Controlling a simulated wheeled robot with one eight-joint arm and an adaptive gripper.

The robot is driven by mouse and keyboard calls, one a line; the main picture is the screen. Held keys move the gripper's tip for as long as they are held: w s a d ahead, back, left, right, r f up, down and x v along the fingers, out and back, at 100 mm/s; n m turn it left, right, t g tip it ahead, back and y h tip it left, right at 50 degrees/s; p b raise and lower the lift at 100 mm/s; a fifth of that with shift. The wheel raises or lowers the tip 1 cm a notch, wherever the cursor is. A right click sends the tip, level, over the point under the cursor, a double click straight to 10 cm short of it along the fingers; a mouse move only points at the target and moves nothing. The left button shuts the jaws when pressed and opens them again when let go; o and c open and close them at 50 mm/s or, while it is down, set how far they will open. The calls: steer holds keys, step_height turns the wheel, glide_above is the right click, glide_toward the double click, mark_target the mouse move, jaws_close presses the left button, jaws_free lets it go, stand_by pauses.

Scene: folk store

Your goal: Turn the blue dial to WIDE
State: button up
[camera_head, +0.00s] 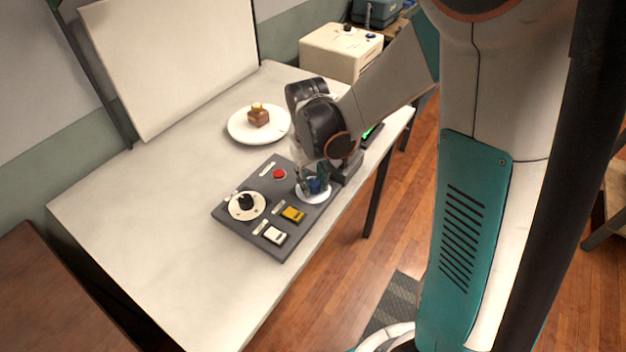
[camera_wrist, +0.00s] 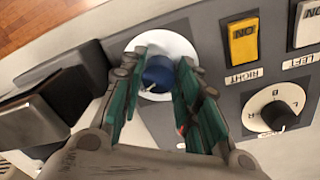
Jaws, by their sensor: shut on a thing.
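The blue dial (camera_wrist: 158,70) sits on a round white plate (camera_wrist: 176,44) at the right edge of the grey control panel (camera_head: 228,213). In the wrist view its small white mark points down and to the left. My gripper (camera_wrist: 163,83) is over the dial, with its green-padded fingers on either side, shut on it. In the head view the dial (camera_head: 314,188) is partly hidden by my gripper. No WIDE label can be read; the fingers cover part of the plate.
The panel also has a black dial (camera_head: 246,202), a yellow switch (camera_head: 293,214), a white switch (camera_head: 275,235) and a red button (camera_head: 279,174). A plate (camera_head: 240,125) with brown food stands behind the panel. A cream box (camera_head: 341,52) is farther back. The table's left side is clear.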

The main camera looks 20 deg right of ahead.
mark_target(315, 185)
steer(key=n, duration=0.6)
steer(key=shift+d, duration=0.1)
steer(key=n, duration=0.7)
steer(key=shift+d+t, duration=0.1)
steer(key=shift+t, duration=0.2)
stand_by(0.3)
steer(key=o, duration=1.1)
steer(key=shift+c, duration=0.2)
step_height(315, 185, up, 12)
steer(key=shift+s, duration=0.3)
